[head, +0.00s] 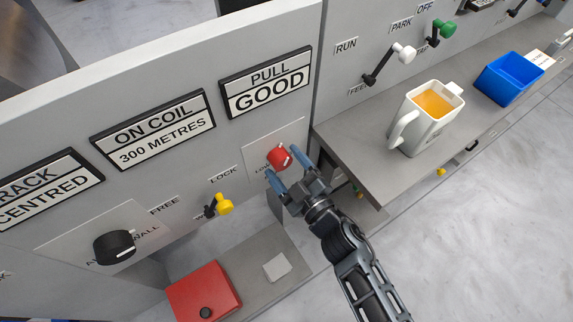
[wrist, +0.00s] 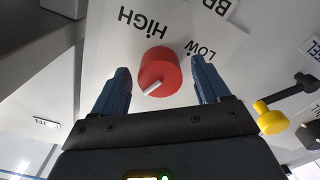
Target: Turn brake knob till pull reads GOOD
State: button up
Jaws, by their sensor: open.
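The red brake knob (head: 279,157) is on the grey machine front; in the wrist view it (wrist: 158,72) shows a white pointer line, with HIGH and LOW printed around it. The PULL sign (head: 266,83) above it reads GOOD. My gripper (head: 283,166) is at the knob, its blue fingers apart. In the wrist view my gripper (wrist: 160,85) has one finger on each side of the knob, with a gap on both sides; it is open and not holding it.
A yellow-handled LOCK lever (head: 222,204) is left of the knob, and a black knob (head: 115,246) is farther left. A white mug (head: 425,117) with orange drink stands on the grey shelf at right, near a blue bin (head: 508,79). A red box (head: 204,291) is below.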

jog(key=v, duration=0.7)
jog(key=shift+s+d+p, duration=0.25)
jog(key=shift+s+p, duration=0.05)
jog(key=shift+s, duration=0.05)
jog(key=s+d+r+m+t+h+p, duration=0.1)
jog(key=s+d+r+m+h+p, duration=0.15)
jog(key=s+d+r, duration=0.4)
jog(key=s+d+r+m+h+p, duration=0.2)
jog(key=s+d+r+m+p, duration=0.15)
jog(key=s+d, duration=0.5)
jog(key=s+d+r+m+h+p, duration=0.1)
jog(key=s+r+m+h+p, duration=0.1)
jog(key=s+r+m, duration=0.2)
jog(key=s+d+r+m+g+h+p, duration=0.1)
jog(key=s+d+r+m+h+p, duration=0.1)
jog(key=s+r, duration=0.9)
notch_tip(320, 180, up, 5)
jog(key=shift+s+f+m+h+p, duration=0.1)
jog(key=shift+s+m+h+p, duration=0.1)
jog(key=shift+m+h+p, duration=0.65)
